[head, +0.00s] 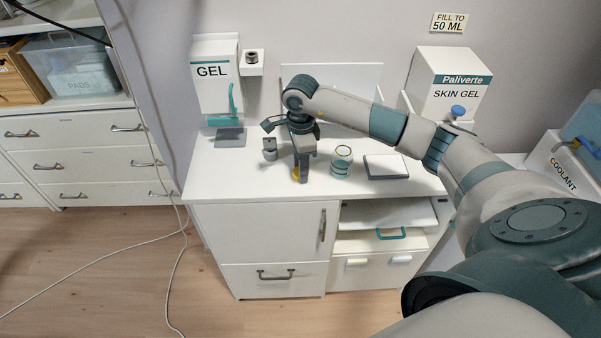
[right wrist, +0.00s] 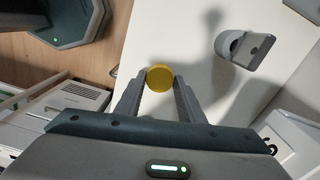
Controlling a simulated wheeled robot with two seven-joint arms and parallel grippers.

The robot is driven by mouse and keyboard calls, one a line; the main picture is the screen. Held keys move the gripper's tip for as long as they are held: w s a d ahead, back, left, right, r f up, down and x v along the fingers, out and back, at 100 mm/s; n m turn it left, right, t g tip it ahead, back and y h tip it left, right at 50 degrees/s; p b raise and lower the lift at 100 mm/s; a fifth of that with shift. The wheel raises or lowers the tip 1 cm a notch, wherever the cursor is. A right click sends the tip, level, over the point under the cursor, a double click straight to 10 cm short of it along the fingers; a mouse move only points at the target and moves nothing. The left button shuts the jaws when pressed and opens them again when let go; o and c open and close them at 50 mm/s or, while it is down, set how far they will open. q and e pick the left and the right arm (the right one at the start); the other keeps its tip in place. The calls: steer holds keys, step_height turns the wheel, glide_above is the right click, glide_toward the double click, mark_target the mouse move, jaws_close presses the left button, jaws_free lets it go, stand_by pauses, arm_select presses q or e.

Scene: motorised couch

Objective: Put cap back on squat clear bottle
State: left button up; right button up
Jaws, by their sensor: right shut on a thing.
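The yellow cap (head: 296,174) is held between the fingertips of my right gripper (head: 302,176), low over the white counter. In the right wrist view the round cap (right wrist: 160,78) sits between both fingertips of the right gripper (right wrist: 160,82). Whether it touches the counter I cannot tell. A short, wide clear container with teal bands and a yellowish rim (head: 341,162), which looks like the squat clear bottle, stands upright to the right of the gripper, apart from it. It does not show in the right wrist view. My left gripper is not in view.
A small grey object (head: 270,150) stands left of the gripper; it also shows in the right wrist view (right wrist: 250,48). A flat grey-topped block (head: 386,167) lies right of the container. The GEL dispenser (head: 213,85) and Skin Gel box (head: 447,85) stand behind. The counter's front edge is close.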

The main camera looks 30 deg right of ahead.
steer(key=shift+r, duration=0.1)
steer(key=shift+r+b, duration=0.4)
steer(key=shift+r, duration=0.15)
step_height(320, 180, up, 8)
steer(key=b, duration=0.3)
steer(key=shift+r, duration=0.4)
steer(key=s+a+n, duration=0.4)
steer(key=a+n, duration=0.1)
steer(key=n, duration=0.2)
steer(key=s+a+f+n+b, duration=0.1)
steer(key=s+a+n, duration=0.3)
steer(key=n, duration=0.3)
steer(key=s+a+n, duration=0.5)
steer(key=a+n, duration=0.2)
steer(key=n, duration=0.1)
steer(key=shift+s+f+b, duration=0.1)
steer(key=shift+f+b, duration=0.25)
steer(key=shift+f, duration=0.05)
